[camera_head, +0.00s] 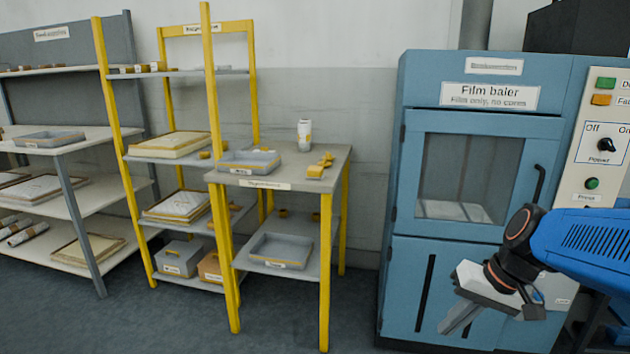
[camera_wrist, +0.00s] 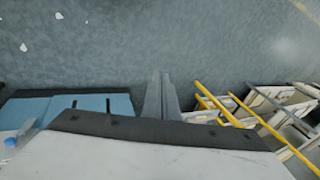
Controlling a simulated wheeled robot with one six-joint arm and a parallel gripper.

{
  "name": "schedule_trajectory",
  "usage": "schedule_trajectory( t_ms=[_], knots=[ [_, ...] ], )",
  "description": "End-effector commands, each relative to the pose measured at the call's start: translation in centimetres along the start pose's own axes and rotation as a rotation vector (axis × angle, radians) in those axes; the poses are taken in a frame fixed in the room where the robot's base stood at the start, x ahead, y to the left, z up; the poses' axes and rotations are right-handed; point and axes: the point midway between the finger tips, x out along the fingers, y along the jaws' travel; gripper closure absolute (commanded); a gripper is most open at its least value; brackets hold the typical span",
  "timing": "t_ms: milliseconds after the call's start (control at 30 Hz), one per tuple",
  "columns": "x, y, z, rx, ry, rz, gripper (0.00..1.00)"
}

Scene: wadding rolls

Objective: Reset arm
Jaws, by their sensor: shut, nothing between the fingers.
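My arm comes in from the right edge in the head view, in front of the blue film baler (camera_head: 470,180). My gripper (camera_head: 447,328) hangs off the arm's end, pointing down and to the left, before the baler's lower door. Its fingers lie together, with nothing between them. In the wrist view the gripper's closed fingers (camera_wrist: 161,92) point at bare floor. The baler's upper window door is closed.
A control panel (camera_head: 604,140) with a knob and buttons stands right of the baler. A yellow-legged table (camera_head: 330,165) holds a grey tray (camera_head: 248,162) and a white bottle (camera_head: 304,135). Shelves (camera_head: 70,150) with trays stand farther left. The floor (camera_head: 290,318) between table and baler is clear.

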Motion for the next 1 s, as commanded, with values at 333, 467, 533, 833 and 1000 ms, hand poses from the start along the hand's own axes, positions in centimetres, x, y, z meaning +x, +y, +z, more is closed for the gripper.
schedule_trajectory(
  t_ms=[333,467,533,833,1000],
  knots=[
    [-1.8,0.7,6.5,-0.148,0.110,0.199,1.00],
    [-2.5,1.3,8.1,-0.193,0.163,0.257,1.00],
    [-2.8,1.6,8.7,-0.211,0.187,0.280,1.00],
    [-3.3,2.3,9.6,-0.241,0.233,0.320,1.00],
    [-3.3,2.2,9.6,-0.240,0.232,0.319,1.00]
  ],
)
